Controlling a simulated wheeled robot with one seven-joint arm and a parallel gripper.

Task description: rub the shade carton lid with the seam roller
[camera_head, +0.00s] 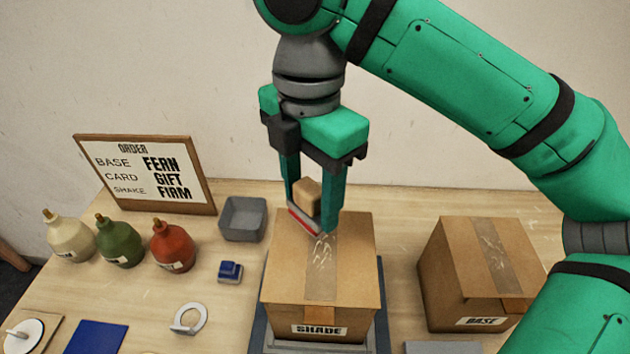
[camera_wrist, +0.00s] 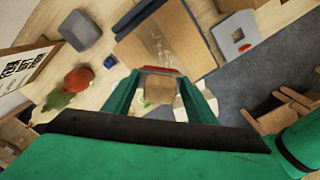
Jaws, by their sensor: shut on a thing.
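The shade carton (camera_head: 319,288) stands upright and closed in the middle of the table, with its SHADE label facing front. A strip of clear tape with pale wrinkles runs along its lid (camera_head: 350,249). My gripper (camera_head: 314,207) is shut on the seam roller (camera_head: 308,194), which has a tan wooden block and a red edge. The roller is at the back part of the lid, over the tape; I cannot tell whether it touches. In the wrist view the roller (camera_wrist: 158,90) sits between the fingers, with the carton lid (camera_wrist: 150,45) beyond it.
The base carton (camera_head: 470,285) stands to the right. To the left are a grey bin (camera_head: 243,218), a blue-topped block (camera_head: 230,271), a white ring (camera_head: 188,319) and three bottles (camera_head: 173,246). An order board (camera_head: 150,174) stands at the back left.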

